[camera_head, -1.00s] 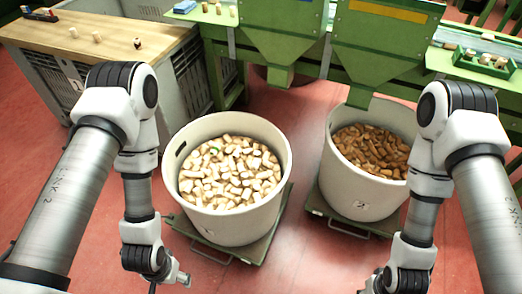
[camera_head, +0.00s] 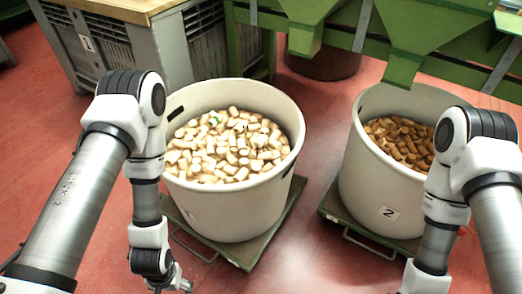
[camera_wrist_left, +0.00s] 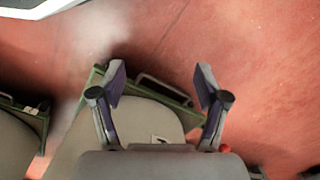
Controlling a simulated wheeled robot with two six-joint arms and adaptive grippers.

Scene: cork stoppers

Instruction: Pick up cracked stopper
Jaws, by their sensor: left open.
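Many pale cork stoppers (camera_head: 226,150) fill the left round bin (camera_head: 225,214) in the head view. A small green mark (camera_head: 215,119) shows among them near the back. I cannot tell which stopper is cracked. Brown stoppers (camera_head: 402,141) lie in the right bin (camera_head: 372,187), marked 2. My left gripper (camera_head: 174,284) hangs in front of the left bin, low at the bottom edge, apart from the stoppers. In the left wrist view my left gripper (camera_wrist_left: 160,78) is open and empty. My right arm reaches the bottom edge, and its gripper is out of view.
Both bins stand on green wheeled platforms (camera_head: 262,243) with metal handles. Behind are a wood-topped workbench (camera_head: 110,8) over grey crates (camera_head: 140,48) and green machine hoppers (camera_head: 420,45). The red floor (camera_head: 55,120) is clear at the left.

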